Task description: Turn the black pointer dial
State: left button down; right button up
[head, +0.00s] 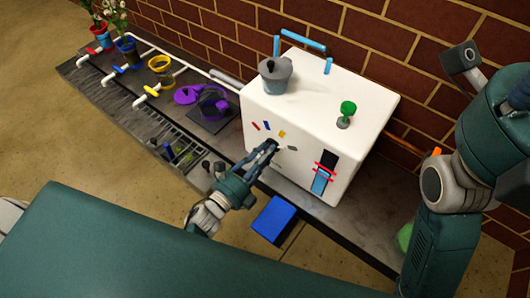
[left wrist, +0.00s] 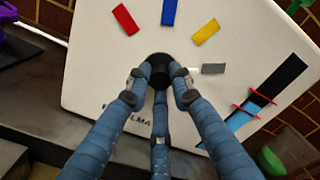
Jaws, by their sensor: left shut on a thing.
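The black pointer dial (left wrist: 158,62) is on the front of a white machine (head: 330,95). Colored marks surround it: red (left wrist: 125,18), blue (left wrist: 169,12), yellow (left wrist: 205,32) and grey (left wrist: 213,69). My left gripper (head: 269,147) reaches up to the machine's front. In the left wrist view its fingers (left wrist: 158,80) are shut on the dial, two at the sides and one below. The fingers cover part of the dial, and I cannot tell which way its pointer faces. My right gripper is not in view; only my right arm shows at the right.
A grey lidded pot (head: 275,76) and a green knob-like piece (head: 346,112) are on top of the machine. A blue block (head: 273,218) lies in front. A purple watering can (head: 211,103) stands to the left. A brick wall is behind.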

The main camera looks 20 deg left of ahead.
pick_arm(q)
jog(key=c, duration=1.5)
grip_release()
jog(key=shift+c, duration=0.2)
jog(key=v, duration=1.2)
